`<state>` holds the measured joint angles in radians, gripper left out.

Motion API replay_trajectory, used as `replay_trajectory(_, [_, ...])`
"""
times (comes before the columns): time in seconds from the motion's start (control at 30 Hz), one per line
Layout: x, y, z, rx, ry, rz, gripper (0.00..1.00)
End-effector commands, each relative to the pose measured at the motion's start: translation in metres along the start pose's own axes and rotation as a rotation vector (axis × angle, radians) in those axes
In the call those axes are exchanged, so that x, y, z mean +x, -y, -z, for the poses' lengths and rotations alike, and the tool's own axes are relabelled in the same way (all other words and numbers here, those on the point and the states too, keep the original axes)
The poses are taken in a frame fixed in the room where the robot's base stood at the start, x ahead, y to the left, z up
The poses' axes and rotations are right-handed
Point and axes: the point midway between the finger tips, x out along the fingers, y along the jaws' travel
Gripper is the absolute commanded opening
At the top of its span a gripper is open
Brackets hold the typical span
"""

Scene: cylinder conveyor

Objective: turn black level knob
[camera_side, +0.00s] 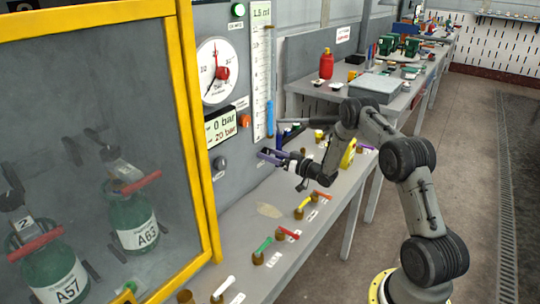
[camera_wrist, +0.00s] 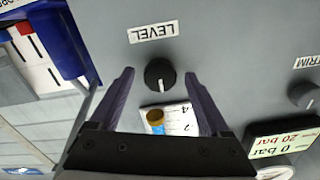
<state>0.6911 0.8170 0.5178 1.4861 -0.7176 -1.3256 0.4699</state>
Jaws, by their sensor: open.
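The black level knob (camera_wrist: 160,74) shows in the wrist view on the grey panel, with a white pointer line, beside an upside-down LEVEL label (camera_wrist: 153,31). My gripper (camera_wrist: 161,80) is open and empty. Its two purple fingers lie on either side of the knob in that picture, with space on both sides. I cannot tell the distance left to the panel. In the side view my gripper (camera_side: 265,156) is close to the panel, below the level gauge (camera_side: 262,75). The level knob cannot be made out there.
The trim knob (camera_wrist: 305,95) and pressure display (camera_wrist: 285,140) are at the right in the wrist view. A blue item (camera_wrist: 58,40) is at the left. In the side view, a bench (camera_side: 270,210) with several coloured valve handles runs below my gripper. A yellow-framed cabinet (camera_side: 200,130) stands left.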

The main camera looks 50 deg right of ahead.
Motion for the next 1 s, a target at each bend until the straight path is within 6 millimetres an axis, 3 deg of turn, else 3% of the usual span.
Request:
replay_trajectory(0.33, [0.0043, 0.0002, 0.0007, 0.000, 0.000, -0.001, 0.79])
replay_trajectory(0.77, [0.0040, 0.0002, 0.0007, 0.000, 0.000, 0.000, 0.02])
replay_trajectory(1.0, [0.0038, 0.0002, 0.0007, -0.013, 0.000, -0.001, 0.00])
